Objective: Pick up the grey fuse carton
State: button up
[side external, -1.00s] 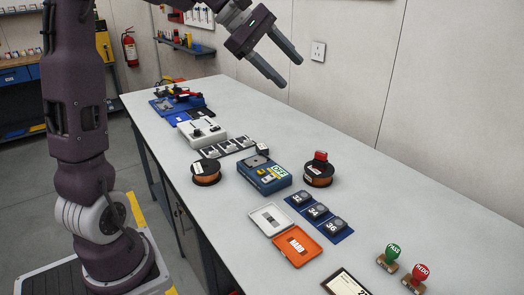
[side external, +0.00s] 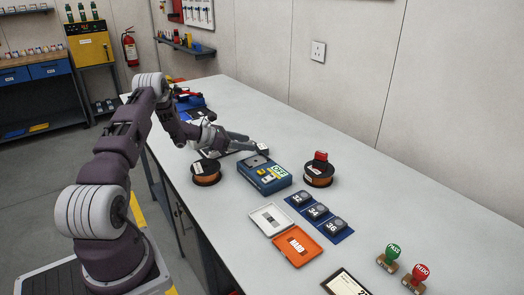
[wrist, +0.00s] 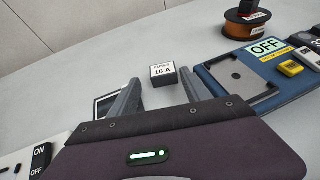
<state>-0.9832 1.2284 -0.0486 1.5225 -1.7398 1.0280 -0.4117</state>
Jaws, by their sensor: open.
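The fuse carton (wrist: 163,75) is a small box with a pale top label reading "FUSES 16 A" and dark sides. It sits on the bench just beyond my fingertips, roughly centred in the gap between them in the wrist view. In the side view the carton (side external: 263,147) shows small, behind the blue unit. My gripper (wrist: 158,82) is open and empty, its two grey fingers pointing toward the carton. In the side view my gripper (side external: 250,143) is low over the bench. I cannot tell whether a finger touches the carton.
The blue unit marked OFF (side external: 270,181) stands close to the carton, to the right of my fingers in the wrist view. Wire spools stand at left (side external: 206,174) and right (side external: 319,176). The bench (side external: 400,200) behind the carton is clear to the wall.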

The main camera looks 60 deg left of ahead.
aim_at(259, 147)
jog(key=x, duration=0.7)
jog(key=shift+d+f, duration=0.2)
jog(key=shift+f, duration=0.2)
jog(key=shift+s+r, duration=0.1)
jog(key=c, duration=1.2)
